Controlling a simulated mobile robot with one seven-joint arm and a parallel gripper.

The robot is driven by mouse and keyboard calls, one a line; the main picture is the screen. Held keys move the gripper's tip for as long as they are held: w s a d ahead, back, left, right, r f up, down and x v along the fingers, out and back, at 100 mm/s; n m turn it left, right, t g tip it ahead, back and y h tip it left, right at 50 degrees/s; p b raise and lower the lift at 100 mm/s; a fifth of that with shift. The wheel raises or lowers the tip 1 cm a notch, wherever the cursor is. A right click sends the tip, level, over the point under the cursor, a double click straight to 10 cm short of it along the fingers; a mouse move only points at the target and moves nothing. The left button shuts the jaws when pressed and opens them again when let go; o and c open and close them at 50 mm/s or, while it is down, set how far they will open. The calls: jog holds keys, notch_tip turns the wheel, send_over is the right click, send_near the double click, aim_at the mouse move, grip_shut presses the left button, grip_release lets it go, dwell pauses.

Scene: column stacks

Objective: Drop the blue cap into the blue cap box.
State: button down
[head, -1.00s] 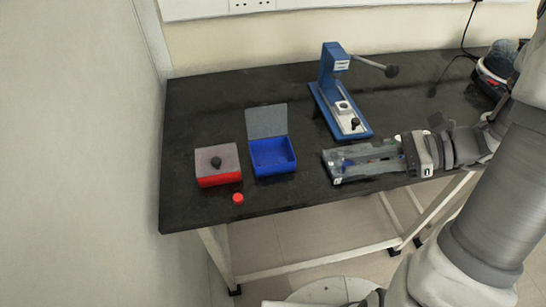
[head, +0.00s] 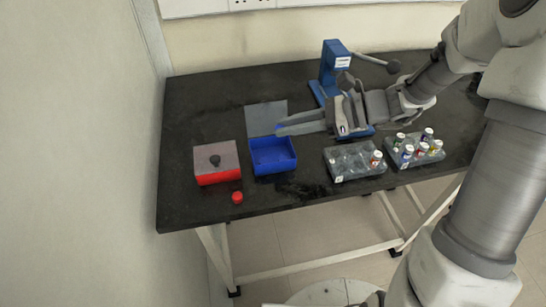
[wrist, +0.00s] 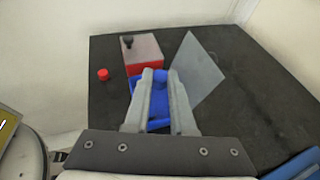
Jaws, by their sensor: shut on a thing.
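The blue cap box (head: 272,168) stands on the dark bench, with its grey lid (head: 266,114) open towards the back. In the wrist view the box (wrist: 158,124) shows between and below my fingers, with its lid (wrist: 194,72) to the right. My gripper (head: 284,127) is above the back part of the box. In the wrist view my gripper (wrist: 160,77) is shut on a small blue cap (wrist: 160,76) at the fingertips. The cap is mostly hidden by the fingers and hard to tell from the blue box behind.
A red box (head: 218,178) with a shut grey lid and dark knob stands left of the blue box. A red cap (head: 237,197) lies in front of it. Vial racks (head: 357,172) (head: 418,158) stand to the right. A blue press (head: 329,70) stands behind.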

aim_at(289, 142)
jog(key=shift+f+b, duration=2.45)
jog(key=shift+f, duration=0.15)
jog(key=c, duration=0.7)
grip_release()
jog(key=shift+r, duration=0.1)
jog(key=p+v, duration=0.5)
jog(key=v, duration=1.2)
jog(key=shift+d, duration=0.3)
